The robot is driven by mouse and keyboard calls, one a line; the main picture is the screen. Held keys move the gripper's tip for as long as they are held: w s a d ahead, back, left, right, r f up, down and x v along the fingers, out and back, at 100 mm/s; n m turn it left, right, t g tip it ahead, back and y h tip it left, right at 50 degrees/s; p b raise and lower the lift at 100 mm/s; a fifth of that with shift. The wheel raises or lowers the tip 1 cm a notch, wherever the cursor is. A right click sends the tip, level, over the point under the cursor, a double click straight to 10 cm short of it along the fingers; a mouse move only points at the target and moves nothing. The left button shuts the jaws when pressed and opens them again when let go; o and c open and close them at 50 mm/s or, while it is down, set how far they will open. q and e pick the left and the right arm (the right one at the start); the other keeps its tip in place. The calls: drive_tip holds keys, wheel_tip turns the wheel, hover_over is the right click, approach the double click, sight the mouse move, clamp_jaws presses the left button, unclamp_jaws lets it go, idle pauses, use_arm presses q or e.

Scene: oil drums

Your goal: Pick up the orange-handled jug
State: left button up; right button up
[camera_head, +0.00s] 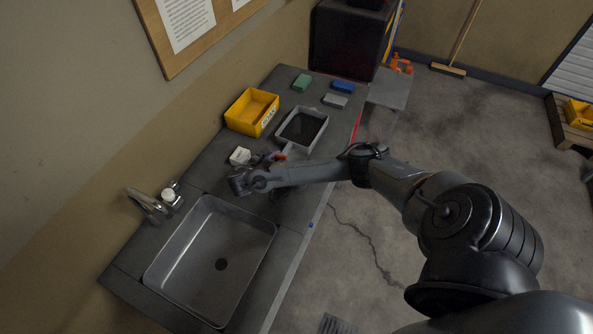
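A small orange part (281,156) shows on the counter just beyond my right gripper. It may be the handle of the jug, but the jug's body is not clearly visible and may be hidden behind my arm. My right arm comes in from the right, and its gripper (243,182) is low over the counter between the sink and the grey tray. Its fingers are too small and dark to tell whether they are open or shut, or touching anything. My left gripper is not in view.
The sink (161,274) with a tap (150,205) takes up the near counter. A small white box (240,156), a yellow bin (233,114), a grey tray (282,134), and green (302,82), blue (343,86) and grey (335,101) blocks stand farther along. Orange items (401,65) sit beyond.

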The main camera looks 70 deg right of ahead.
clamp_jaws()
drive_tip(key=shift+r, duration=0.2)
idle(0.5)
